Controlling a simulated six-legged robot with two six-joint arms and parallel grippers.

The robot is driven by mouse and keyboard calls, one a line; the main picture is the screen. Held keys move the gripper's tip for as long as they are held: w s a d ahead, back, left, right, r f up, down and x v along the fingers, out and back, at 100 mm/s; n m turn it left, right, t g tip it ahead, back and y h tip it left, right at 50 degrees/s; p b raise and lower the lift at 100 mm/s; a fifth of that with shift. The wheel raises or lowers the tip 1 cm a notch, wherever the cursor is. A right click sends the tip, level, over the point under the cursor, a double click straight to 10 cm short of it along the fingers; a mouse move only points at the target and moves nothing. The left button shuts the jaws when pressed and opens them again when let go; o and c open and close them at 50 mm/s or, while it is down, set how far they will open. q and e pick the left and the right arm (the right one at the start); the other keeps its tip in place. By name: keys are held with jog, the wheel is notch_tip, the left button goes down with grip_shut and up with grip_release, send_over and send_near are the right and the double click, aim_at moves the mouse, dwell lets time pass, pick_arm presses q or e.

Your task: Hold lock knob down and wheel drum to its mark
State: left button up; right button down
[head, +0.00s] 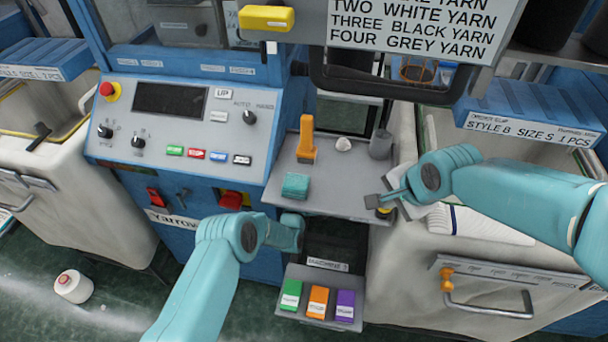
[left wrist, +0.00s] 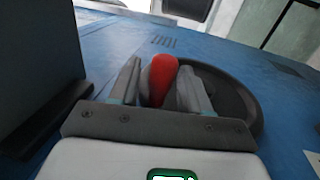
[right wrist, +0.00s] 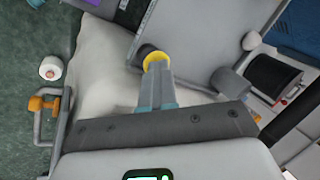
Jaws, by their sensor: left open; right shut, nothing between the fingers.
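In the right wrist view a round knob with a yellow ring and dark end (right wrist: 155,60) sits at the tips of my right gripper (right wrist: 157,80). The fingers are shut with nothing between them and overlap the knob's near side; I cannot tell how far down it is. In the head view my right gripper (head: 390,199) is over this yellow knob (head: 384,212) at the tray's right edge. In the left wrist view a red handle (left wrist: 162,75) stands between the open fingers of my left gripper (left wrist: 160,88). A dark wheel (left wrist: 238,103) lies behind it. No mark shows.
A grey tray (head: 335,192) holds an orange holder (head: 306,142), a teal block (head: 295,186) and a grey cup (head: 381,144). The control panel (head: 180,118) is at left. A lower tray (head: 318,320) carries coloured blocks. White bins flank the machine.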

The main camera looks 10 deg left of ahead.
pick_arm(q)
jog(key=shift+w, duration=0.1)
grip_shut()
jog(key=shift+s+f+t, duration=0.35)
jog(key=shift+f+t, duration=0.1)
jog(key=shift+t, duration=0.3)
jog(key=shift+s+f+t, duration=0.3)
jog(key=shift+f+t, duration=0.15)
jog(key=shift+t, duration=0.3)
grip_release()
jog(key=v, duration=1.2)
jog(key=shift+s, duration=0.1)
